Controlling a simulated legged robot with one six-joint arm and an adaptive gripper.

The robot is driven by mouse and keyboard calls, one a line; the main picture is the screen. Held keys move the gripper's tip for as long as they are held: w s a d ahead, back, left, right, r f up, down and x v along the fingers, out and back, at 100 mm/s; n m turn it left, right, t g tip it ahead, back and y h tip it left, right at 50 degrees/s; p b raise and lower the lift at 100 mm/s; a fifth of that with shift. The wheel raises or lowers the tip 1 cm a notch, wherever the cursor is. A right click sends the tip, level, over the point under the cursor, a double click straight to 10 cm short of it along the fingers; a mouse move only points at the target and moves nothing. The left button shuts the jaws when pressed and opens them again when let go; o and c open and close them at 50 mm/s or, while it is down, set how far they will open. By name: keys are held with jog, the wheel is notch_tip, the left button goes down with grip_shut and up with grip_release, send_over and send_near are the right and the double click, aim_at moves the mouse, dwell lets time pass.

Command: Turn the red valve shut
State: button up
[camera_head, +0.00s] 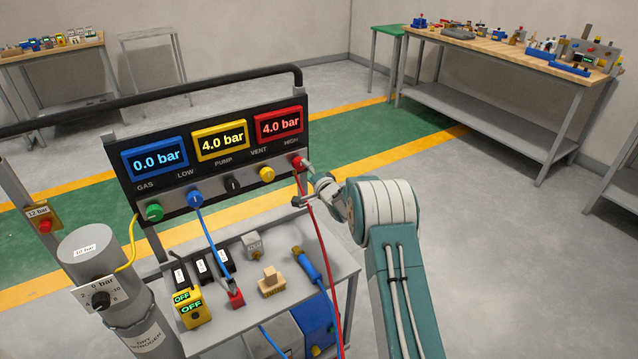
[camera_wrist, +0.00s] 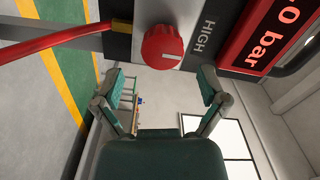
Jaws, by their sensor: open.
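The red valve (camera_head: 297,162) is the rightmost knob on the black panel (camera_head: 122,172), under the red display (camera_head: 279,124) reading 4.0 bar. In the wrist view the red valve (camera_wrist: 162,48) is a ribbed round knob with a white mark, beside the label HIGH. My gripper (camera_wrist: 160,84) has its fingers spread wide, one to each side of the knob in that picture. It looks open and empty, and the knob appears beyond the fingertips.
Green (camera_head: 154,211), blue (camera_head: 195,198), black (camera_head: 233,184) and yellow (camera_head: 267,174) knobs line the panel. A red hose (camera_head: 318,240) hangs by my gripper. The cart top (camera_head: 335,262) holds switches and tools. A gas cylinder (camera_head: 95,245) stands left. Floor is clear at right.

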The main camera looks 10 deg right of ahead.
jog(key=v, duration=0.8)
jog(key=s+r+n+g+h, duration=0.4)
jog(key=s+r+g+h, duration=0.15)
jog(key=s+r, duration=1)
jog(key=s+a+n+g, duration=0.2)
jog(key=s+n+g, duration=0.1)
jog(key=s, duration=1.3)
jog(key=s+a+r+n+g, duration=0.1)
jog(key=s+a+n+g, duration=0.1)
jog(key=s, duration=1.4)
jog(key=n+g, duration=0.1)
jog(key=n, duration=0.1)
jog(key=shift+n, duration=0.3)
jog(key=shift+w+a+r, duration=0.1)
jog(key=shift+r, duration=0.05)
